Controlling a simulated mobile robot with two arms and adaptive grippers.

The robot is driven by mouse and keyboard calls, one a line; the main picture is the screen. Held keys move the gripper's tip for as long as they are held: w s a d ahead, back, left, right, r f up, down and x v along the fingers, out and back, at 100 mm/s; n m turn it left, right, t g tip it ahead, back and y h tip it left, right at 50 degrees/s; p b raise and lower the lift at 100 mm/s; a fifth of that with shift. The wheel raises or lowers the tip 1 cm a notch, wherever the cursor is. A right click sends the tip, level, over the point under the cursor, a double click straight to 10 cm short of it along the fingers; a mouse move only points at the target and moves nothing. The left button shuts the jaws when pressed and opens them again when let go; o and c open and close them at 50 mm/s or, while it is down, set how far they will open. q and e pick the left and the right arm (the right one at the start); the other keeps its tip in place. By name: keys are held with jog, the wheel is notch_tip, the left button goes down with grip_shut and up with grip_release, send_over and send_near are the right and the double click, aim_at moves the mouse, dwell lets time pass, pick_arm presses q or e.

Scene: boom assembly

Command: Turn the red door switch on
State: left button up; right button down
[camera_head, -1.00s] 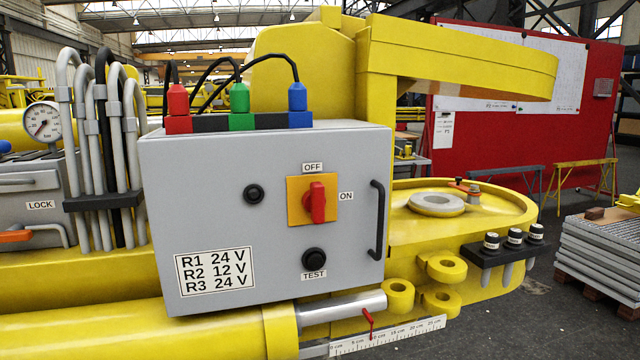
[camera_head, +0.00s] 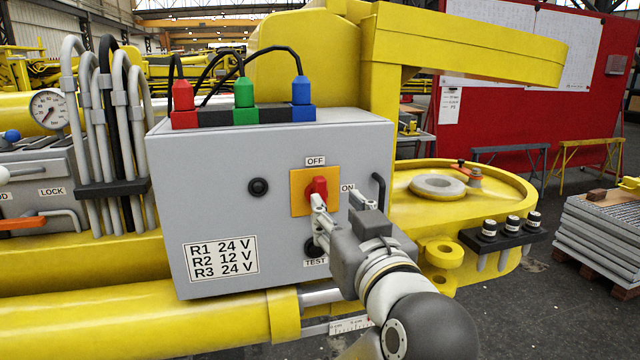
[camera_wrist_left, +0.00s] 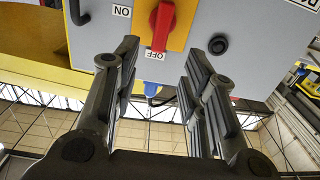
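The red switch (camera_head: 317,188) sits on an orange-yellow plate (camera_head: 299,202) on the front of the grey control box (camera_head: 220,215). Its handle is upright, towards the OFF label (camera_head: 315,161); the ON label (camera_head: 347,188) is to its right. My left gripper (camera_head: 338,200) is in front of the box, with one finger overlapping the lower part of the switch. In the left wrist view, the open fingers (camera_wrist_left: 160,58) stand either side of the line to the red switch (camera_wrist_left: 162,28), with nothing between them. Contact cannot be told. My right gripper is not in view.
A black handle (camera_head: 378,190) stands right of the switch, partly behind my gripper. The TEST button (camera_head: 311,247) below is partly covered. Another black button (camera_head: 258,187) is to the left. Red, green and blue plugs with cables top the box. The yellow boom (camera_head: 470,45) rises behind.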

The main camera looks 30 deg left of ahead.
aim_at(320, 189)
pick_arm(q)
jog(key=p+x, duration=0.3)
jog(key=x, duration=0.6)
jog(key=shift+a+r+p, duration=0.1)
jog(key=shift+p, duration=0.2)
jog(key=shift+w+a, duration=0.45)
jog(key=shift+w, duration=0.1)
jog(key=shift+c, duration=0.3)
jog(key=c, duration=0.6)
